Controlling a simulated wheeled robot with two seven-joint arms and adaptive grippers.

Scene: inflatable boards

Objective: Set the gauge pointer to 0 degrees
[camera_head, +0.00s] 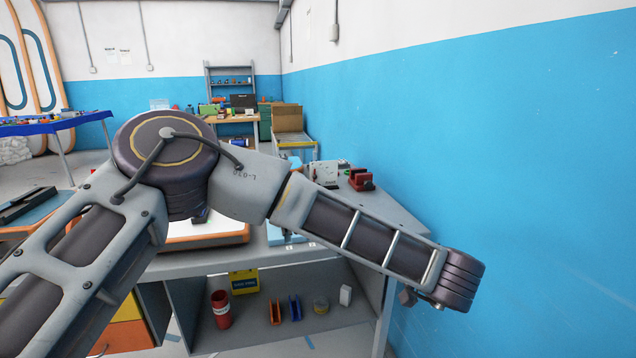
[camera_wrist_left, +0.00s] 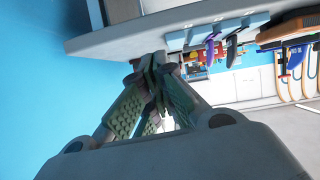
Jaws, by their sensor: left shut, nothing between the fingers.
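I cannot make out a gauge or its pointer in either view. My left arm crosses the head view from the lower left to the right and covers much of the workbench (camera_head: 380,215). My left gripper (camera_wrist_left: 158,66) shows in the left wrist view, its fingers shut together with nothing between them. It appears close to a grey edge of a bench or shelf (camera_wrist_left: 120,35), but I cannot tell if they touch. In the head view the gripper itself is not clearly visible. My right gripper is in neither view.
On the bench stand a pale grey box (camera_head: 326,173) and a red vise-like tool (camera_head: 361,179). The shelf below holds a red can (camera_head: 221,309), a yellow box (camera_head: 244,282) and small items. A blue and white wall (camera_head: 510,150) bounds the right side.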

